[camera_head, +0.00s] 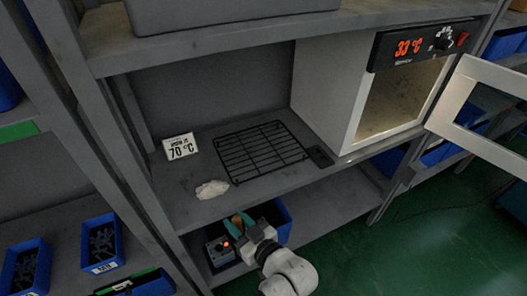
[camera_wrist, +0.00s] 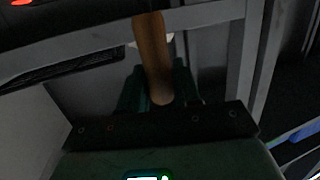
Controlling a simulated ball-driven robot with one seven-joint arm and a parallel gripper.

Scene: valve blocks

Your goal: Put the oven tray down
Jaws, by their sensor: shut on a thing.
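The oven tray, a black wire rack (camera_head: 258,151), lies flat on the middle shelf left of the white oven (camera_head: 325,95). A dark grid at the left of the wrist view (camera_wrist: 65,68) looks like part of it. My gripper (camera_head: 240,222) is in front of and below that shelf edge, apart from the rack in the head view. Its teal fingers (camera_wrist: 160,92) are shut on a brown, wood-like handle (camera_wrist: 152,55). I cannot tell what the handle belongs to; its far end is not clear. The oven door (camera_head: 480,108) stands open to the right, and the lit chamber looks empty.
A 70 °C sign (camera_head: 180,147) and a crumpled whitish cloth-like thing (camera_head: 212,189) are on the shelf left of the rack. A small dark block (camera_head: 320,157) sits at its right. A blue bin (camera_head: 283,222) is on the lower shelf behind my gripper.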

